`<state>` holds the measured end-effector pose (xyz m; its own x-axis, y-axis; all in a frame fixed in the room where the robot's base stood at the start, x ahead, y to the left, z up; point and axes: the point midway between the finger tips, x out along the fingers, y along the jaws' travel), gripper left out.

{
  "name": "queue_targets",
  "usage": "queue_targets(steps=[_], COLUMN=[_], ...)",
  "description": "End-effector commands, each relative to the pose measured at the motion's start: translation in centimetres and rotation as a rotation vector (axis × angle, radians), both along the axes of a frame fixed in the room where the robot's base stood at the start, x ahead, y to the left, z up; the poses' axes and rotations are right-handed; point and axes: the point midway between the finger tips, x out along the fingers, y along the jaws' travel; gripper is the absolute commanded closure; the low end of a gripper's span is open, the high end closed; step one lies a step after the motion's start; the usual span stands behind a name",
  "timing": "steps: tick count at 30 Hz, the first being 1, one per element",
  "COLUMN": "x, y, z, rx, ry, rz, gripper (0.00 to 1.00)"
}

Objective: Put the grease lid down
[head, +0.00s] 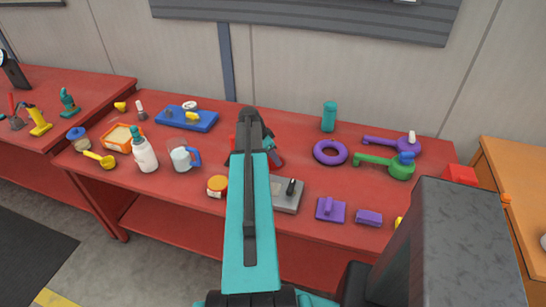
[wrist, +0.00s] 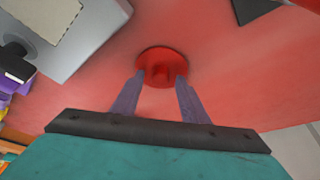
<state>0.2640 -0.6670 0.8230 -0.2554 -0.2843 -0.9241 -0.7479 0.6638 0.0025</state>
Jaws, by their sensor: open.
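A round red lid (wrist: 161,55) with a raised knob in its middle shows in the wrist view, and it appears to lie flat on the red tabletop (wrist: 235,75). I take it to be the grease lid. My gripper (wrist: 160,78) is open, with its two purple-grey fingers on either side of the knob, over the lid's near part. Whether the fingers touch it I cannot tell. In the head view my teal arm hides the fingers, and I cannot make out the lid there.
A grey block with a black knob (head: 287,195) sits right of my arm; it also shows in the wrist view (wrist: 75,40). An orange jar (head: 217,187) stands left of the arm. Purple blocks (head: 330,209) and a purple ring (head: 330,152) lie to the right.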

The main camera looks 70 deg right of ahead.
Motion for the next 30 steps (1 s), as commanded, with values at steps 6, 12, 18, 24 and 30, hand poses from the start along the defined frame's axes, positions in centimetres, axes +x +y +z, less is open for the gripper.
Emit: queue_targets(steps=[6,12,18,24,30], x=[0.1,0.5,1.1,1.7,2.3], y=[0.1,0.5,1.2,1.8,2.5], z=[0.5,1.9,4.0,6.2,8.3], rx=[-0.001,-0.002,-0.001,-0.003,-0.002], ry=[-0.001,-0.001,-0.001,-0.001,-0.001], rz=[0.000,0.001,0.002,0.001,0.002], gripper=[0.60,0.60,0.60,0.60,0.60])
